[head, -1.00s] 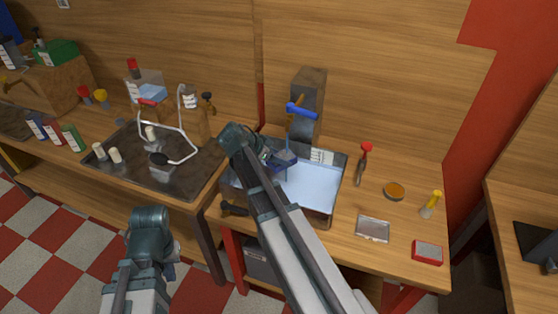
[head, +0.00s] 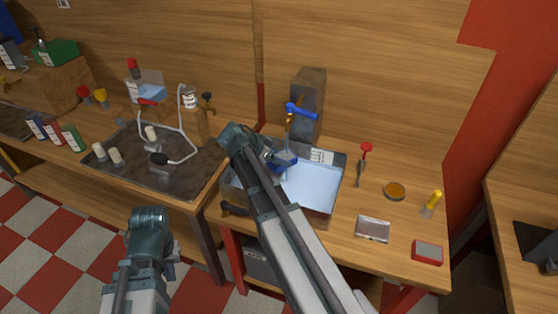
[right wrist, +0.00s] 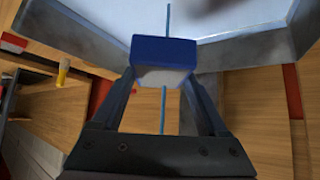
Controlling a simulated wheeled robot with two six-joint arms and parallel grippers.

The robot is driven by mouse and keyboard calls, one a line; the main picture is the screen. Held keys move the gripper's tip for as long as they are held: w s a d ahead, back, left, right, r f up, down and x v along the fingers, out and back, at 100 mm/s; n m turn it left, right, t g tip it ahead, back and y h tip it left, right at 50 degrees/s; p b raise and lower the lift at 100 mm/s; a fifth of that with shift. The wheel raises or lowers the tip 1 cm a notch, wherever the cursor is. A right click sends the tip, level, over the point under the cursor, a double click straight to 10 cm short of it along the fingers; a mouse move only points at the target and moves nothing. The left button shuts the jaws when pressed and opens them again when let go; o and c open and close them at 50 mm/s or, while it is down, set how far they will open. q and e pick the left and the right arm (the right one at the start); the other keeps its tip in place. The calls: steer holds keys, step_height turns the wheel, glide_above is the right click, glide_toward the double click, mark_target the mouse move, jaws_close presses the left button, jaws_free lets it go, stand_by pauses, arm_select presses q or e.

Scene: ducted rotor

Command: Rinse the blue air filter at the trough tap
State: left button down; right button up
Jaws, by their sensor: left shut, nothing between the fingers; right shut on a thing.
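The blue air filter (head: 284,162) is held over the trough (head: 333,190), below the tap (head: 300,110) with its blue handle. My right gripper (head: 272,156) is shut on the filter. In the right wrist view the filter (right wrist: 164,51) sits between the fingertips as a blue block with a pale face. A thin blue line of water runs down from the tap to the filter, and shows above and below it in the right wrist view. My left gripper (head: 172,262) is low at the left, in front of the benches, shut and empty; its fingers are mostly hidden.
On the trough's bench, right of it, are a red-topped tool (head: 364,160), an orange-topped tin (head: 394,190), a yellow-topped bottle (head: 432,203), a metal case (head: 373,229) and a red box (head: 427,252). A cluttered dark tray (head: 185,178) lies left.

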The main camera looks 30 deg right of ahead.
steer(key=shift+s, duration=0.1)
stand_by(0.3)
steer(key=s+a, duration=0.5)
steer(key=shift+s+a, duration=0.2)
steer(key=shift+s, duration=0.15)
stand_by(0.4)
stand_by(1.3)
steer(key=s+a+r+p, duration=0.3)
steer(key=r+p, duration=0.1)
steer(key=shift+s+a, duration=0.2)
steer(key=shift+s, duration=0.1)
stand_by(0.3)
